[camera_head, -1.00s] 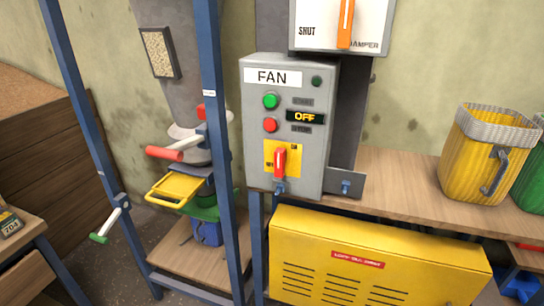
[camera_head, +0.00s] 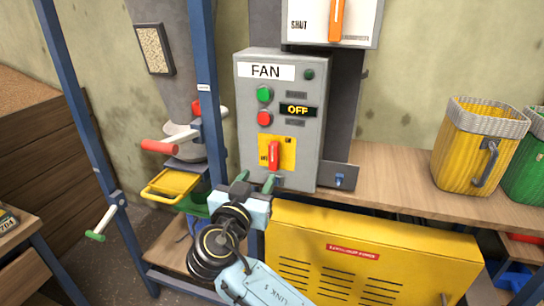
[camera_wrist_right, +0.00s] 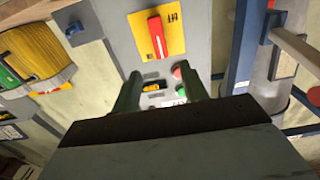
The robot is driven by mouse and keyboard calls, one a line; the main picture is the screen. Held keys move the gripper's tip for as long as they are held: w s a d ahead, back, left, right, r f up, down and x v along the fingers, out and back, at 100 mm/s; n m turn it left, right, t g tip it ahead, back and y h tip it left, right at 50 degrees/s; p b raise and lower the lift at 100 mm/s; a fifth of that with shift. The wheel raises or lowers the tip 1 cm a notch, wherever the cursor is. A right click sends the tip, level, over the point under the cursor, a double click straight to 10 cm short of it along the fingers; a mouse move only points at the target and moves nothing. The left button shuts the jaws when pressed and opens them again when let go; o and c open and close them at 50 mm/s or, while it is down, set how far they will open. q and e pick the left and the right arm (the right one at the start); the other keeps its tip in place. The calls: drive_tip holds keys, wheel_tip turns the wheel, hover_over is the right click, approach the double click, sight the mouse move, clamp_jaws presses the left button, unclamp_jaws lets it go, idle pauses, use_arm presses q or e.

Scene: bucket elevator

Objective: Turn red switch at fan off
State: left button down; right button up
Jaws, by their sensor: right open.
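The grey fan box (camera_head: 310,130) carries a FAN label, a green button, a red button and a display reading OFF. The red switch (camera_head: 274,155) sits on a yellow plate (camera_head: 290,152) low on the box, its handle close to upright. It also shows in the right wrist view (camera_wrist_right: 157,36), beyond the fingertips. My right gripper (camera_head: 256,180) is just below the switch, open and empty, with its fingers pointing up at the box. In the right wrist view the two green fingers (camera_wrist_right: 163,88) are apart, with nothing between them. My left gripper is out of view.
A blue post (camera_head: 208,100) stands left of the box. A yellow cabinet (camera_head: 370,255) is below right. A yellow bucket (camera_head: 475,150) stands on the wooden bench (camera_head: 390,185).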

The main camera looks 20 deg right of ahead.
sight(273, 155)
drive_tip(key=p+x, duration=0.1)
drive_tip(key=x, duration=1)
drive_tip(key=shift+w+d+f, duration=0.1)
drive_tip(key=shift+w+d, duration=0.1)
drive_tip(key=shift+c, duration=0.3)
clamp_jaws()
